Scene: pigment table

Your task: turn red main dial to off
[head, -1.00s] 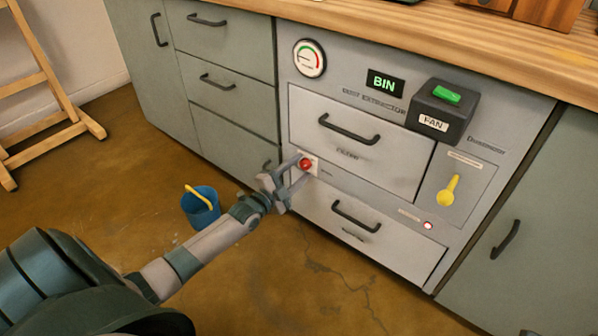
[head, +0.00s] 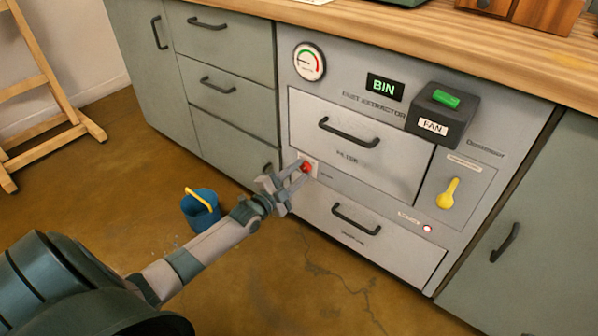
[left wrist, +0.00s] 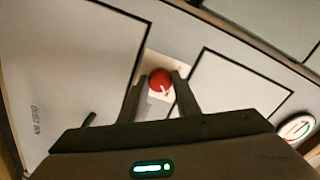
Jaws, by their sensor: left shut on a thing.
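The red main dial (head: 306,167) is on a pale plate on the dust extractor's front, between its two drawers. My left gripper (head: 301,173) is shut on the dial, with a finger on either side of it. In the left wrist view the round red dial (left wrist: 160,79) shows between the fingertips of my left gripper (left wrist: 161,85). A small white mark shows on the dial's face. The lettering by the dial is too small to read. My right gripper is not in view.
Around the dial are the filter drawer (head: 360,150), the lower drawer (head: 370,235), a yellow lever (head: 448,193) and a lit red lamp (head: 427,229). A black fan box (head: 441,112) juts out above. A blue bucket (head: 201,209) stands on the floor at left.

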